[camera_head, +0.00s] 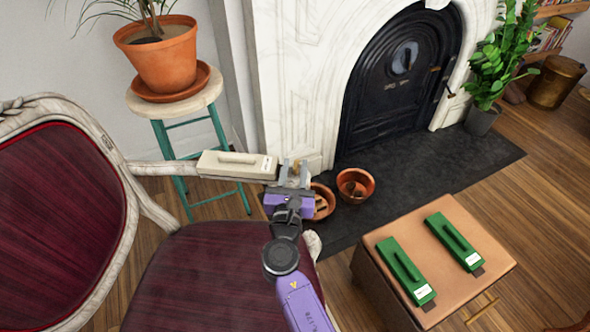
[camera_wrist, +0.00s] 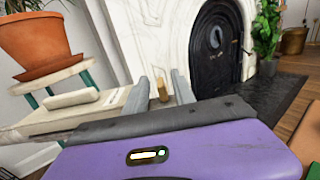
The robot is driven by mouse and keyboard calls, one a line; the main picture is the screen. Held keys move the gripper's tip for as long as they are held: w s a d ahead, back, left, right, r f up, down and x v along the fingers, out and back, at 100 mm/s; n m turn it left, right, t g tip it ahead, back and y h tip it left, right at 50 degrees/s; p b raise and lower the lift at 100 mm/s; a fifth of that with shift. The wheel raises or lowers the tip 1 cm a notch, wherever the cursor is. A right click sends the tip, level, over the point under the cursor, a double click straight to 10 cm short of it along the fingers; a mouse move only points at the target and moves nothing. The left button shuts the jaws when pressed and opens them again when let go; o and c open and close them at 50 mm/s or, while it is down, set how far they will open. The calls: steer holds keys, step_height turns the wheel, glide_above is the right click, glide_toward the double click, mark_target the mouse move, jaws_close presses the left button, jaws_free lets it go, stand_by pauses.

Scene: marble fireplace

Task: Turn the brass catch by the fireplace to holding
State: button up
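A small brass catch (camera_wrist: 163,90) shows between my two fingers in the wrist view, in front of the white fireplace surround. In the head view a small brass-coloured bit (camera_head: 295,170) shows at my fingertips. My gripper (camera_head: 293,176) is at the left foot of the surround, just right of a cream block with a handle. In the wrist view my gripper (camera_wrist: 168,77) has its fingers apart. I cannot tell whether either finger touches the catch, or which way the catch is turned. My fingers hide part of it.
The cream block (camera_head: 237,164) is close left of my gripper, by the wooden chair arm (camera_head: 163,169). Terracotta pots (camera_head: 355,184) stand right on the dark hearth (camera_head: 420,180). An ottoman (camera_head: 400,235) holds two green blocks. A potted plant (camera_head: 160,55) stands on a stool, upper left.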

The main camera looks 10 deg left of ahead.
jaws_close()
